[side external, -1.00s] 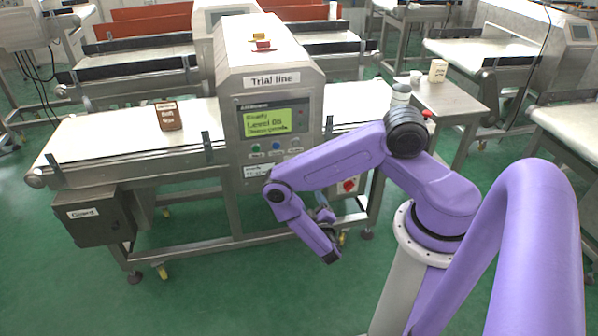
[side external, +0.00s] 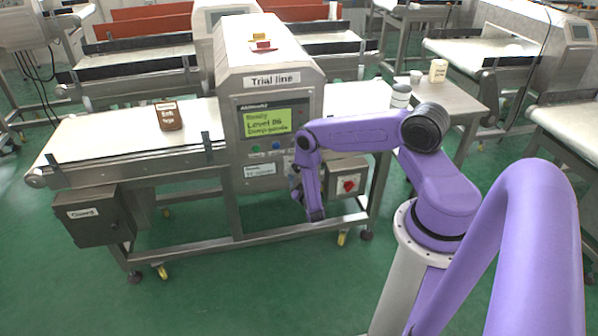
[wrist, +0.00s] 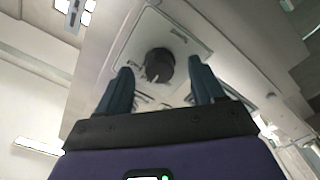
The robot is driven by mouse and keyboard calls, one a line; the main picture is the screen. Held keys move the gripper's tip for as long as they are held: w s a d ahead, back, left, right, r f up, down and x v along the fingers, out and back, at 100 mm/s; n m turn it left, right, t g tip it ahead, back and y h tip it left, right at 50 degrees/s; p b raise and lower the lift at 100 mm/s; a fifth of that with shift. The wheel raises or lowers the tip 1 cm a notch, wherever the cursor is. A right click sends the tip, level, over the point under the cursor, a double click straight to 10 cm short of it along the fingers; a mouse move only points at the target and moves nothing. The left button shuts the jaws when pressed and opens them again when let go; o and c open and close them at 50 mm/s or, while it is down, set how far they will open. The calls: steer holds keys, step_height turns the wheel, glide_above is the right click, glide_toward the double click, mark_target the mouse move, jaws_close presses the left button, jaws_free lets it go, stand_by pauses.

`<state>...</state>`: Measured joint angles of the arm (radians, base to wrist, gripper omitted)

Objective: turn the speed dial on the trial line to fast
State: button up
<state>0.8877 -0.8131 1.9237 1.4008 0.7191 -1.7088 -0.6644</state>
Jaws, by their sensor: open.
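The trial line (side external: 268,55) is a grey metal detector with a belt, labelled "Trial line" above a lit green screen. In the wrist view, a dark round dial (wrist: 159,63) with a pale pointer mark sits on a light plate. My gripper (wrist: 160,68) is open, its two teal fingers apart to the left and right of the dial in the picture. I see no contact; the remaining depth is hard to judge. In the side view my wrist hides the dial and most of the gripper, just below the control panel.
A grey box with a red switch (side external: 348,185) sits right of my wrist. Colored buttons (side external: 265,146) line the panel under the screen. A brown pack (side external: 169,116) stands on the belt (side external: 110,135). A side table (side external: 450,98) stands to the right.

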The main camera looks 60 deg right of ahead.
steer(key=shift+w+d, duration=0.45)
steer(key=c, duration=1.1)
steer(key=shift+o, duration=0.2)
steer(key=shift+m, duration=0.3)
steer(key=m, duration=0.4)
steer(key=shift+m, duration=2.2)
